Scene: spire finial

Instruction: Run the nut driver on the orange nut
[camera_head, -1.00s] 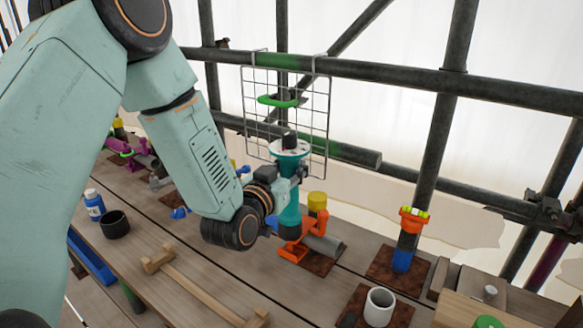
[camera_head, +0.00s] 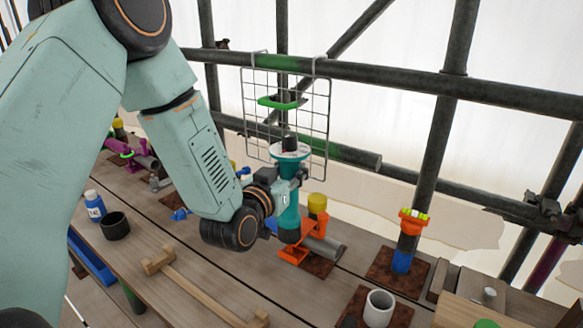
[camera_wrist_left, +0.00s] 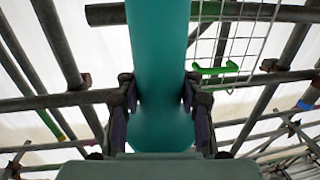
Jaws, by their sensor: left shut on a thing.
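My left gripper (camera_head: 284,192) is shut on the teal nut driver (camera_head: 289,215), which stands roughly upright with a pale disc and dark knob on top. The left wrist view shows the teal body (camera_wrist_left: 160,70) between both fingers of the left gripper (camera_wrist_left: 160,105). The driver's dark lower end is at the orange coupler (camera_head: 312,230) on a rusty plate. The orange nut itself is hidden or too small to make out, so I cannot tell whether the driver is seated on it. My right gripper is not in view.
A yellow-capped post (camera_head: 317,204) and a grey tube (camera_head: 322,247) are close beside the coupler. A wire grid (camera_head: 318,110) hangs behind.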

